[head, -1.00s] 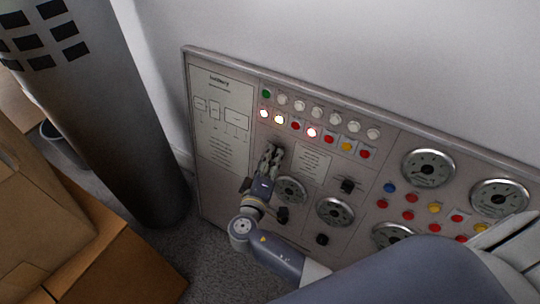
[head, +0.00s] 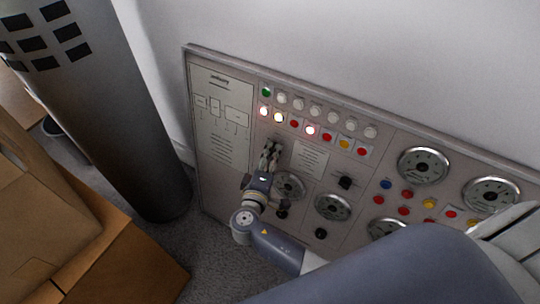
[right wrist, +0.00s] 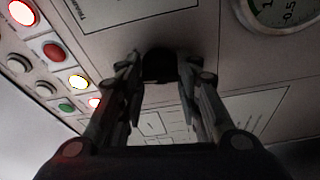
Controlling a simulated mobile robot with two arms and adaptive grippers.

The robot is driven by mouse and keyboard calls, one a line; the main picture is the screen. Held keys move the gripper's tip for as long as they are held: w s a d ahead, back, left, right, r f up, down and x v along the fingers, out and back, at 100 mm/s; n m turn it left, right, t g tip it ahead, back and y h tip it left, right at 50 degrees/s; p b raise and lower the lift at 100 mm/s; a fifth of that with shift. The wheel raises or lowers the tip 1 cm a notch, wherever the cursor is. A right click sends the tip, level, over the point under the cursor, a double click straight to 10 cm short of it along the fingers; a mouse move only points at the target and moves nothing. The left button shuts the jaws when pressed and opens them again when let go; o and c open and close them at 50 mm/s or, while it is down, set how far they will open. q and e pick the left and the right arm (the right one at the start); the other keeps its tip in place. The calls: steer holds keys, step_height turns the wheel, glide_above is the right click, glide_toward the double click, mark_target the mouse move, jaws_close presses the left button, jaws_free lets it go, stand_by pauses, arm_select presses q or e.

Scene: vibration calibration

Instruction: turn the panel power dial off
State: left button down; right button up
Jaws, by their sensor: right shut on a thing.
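The grey control panel (head: 222,180) leans against the wall in the head view. My right gripper (head: 272,150) reaches up to its left-middle part, below the lamp rows. In the right wrist view the black power dial (right wrist: 160,66) sits between the fingertips of my right gripper (right wrist: 158,72), which is shut on it. The fingers hide most of the dial in the head view, and its pointer marking cannot be read. My left gripper is not in view.
Three lamps glow, one being a white lamp (head: 311,129). Round gauges (head: 424,165) and other black knobs (head: 345,182) lie to the right. A dark cylinder (head: 110,110) and cardboard boxes (head: 130,262) stand at the left. Grey carpet lies below.

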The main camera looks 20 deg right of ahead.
steer(key=o, duration=1.1)
steer(key=shift+s+a, duration=0.1)
steer(key=v, duration=1.2)
steer(key=shift+c, duration=0.3)
